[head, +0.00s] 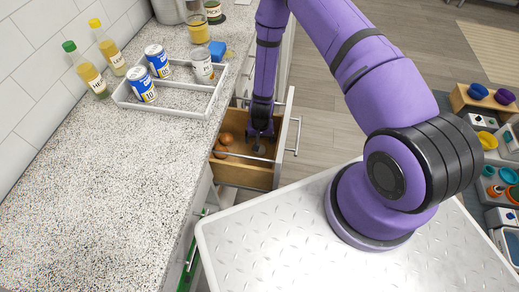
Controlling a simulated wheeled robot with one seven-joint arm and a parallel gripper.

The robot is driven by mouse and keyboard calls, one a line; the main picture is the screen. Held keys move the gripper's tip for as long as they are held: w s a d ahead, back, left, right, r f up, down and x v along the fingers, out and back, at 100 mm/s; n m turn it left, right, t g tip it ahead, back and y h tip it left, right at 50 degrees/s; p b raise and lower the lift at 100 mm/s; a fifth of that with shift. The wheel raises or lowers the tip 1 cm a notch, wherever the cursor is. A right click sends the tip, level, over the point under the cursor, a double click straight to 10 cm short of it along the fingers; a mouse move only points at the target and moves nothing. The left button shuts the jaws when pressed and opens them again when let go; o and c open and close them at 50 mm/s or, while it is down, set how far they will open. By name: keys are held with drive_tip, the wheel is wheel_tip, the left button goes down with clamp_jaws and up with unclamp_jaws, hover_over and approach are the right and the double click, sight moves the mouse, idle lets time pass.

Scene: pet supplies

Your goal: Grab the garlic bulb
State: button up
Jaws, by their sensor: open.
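My gripper (259,138) points down into an open wooden drawer (243,175) below the counter. Its jaws are open, but the fingertips are small and dark here. In the drawer, brown round items (226,138) lie to the left of my gripper. I cannot tell a garlic bulb for certain; a small greyish patch shows under the fingers, and my gripper and the drawer rail hide part of the inside.
The speckled counter (90,190) runs along the left, with a white divided tray (176,108) of cans and two bottles behind it. The drawer's metal handle (297,135) stands out on the right. Several bowls sit on shelves at the far right.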

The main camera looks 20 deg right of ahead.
drive_tip(key=shift+s+a+f, duration=0.1)
drive_tip(key=shift+s+f, duration=0.1)
drive_tip(key=shift+f, duration=1.2)
drive_tip(key=shift+s+f, duration=0.2)
drive_tip(key=shift+f, duration=1.7)
drive_tip(key=shift+c, duration=0.2)
drive_tip(key=c, duration=1)
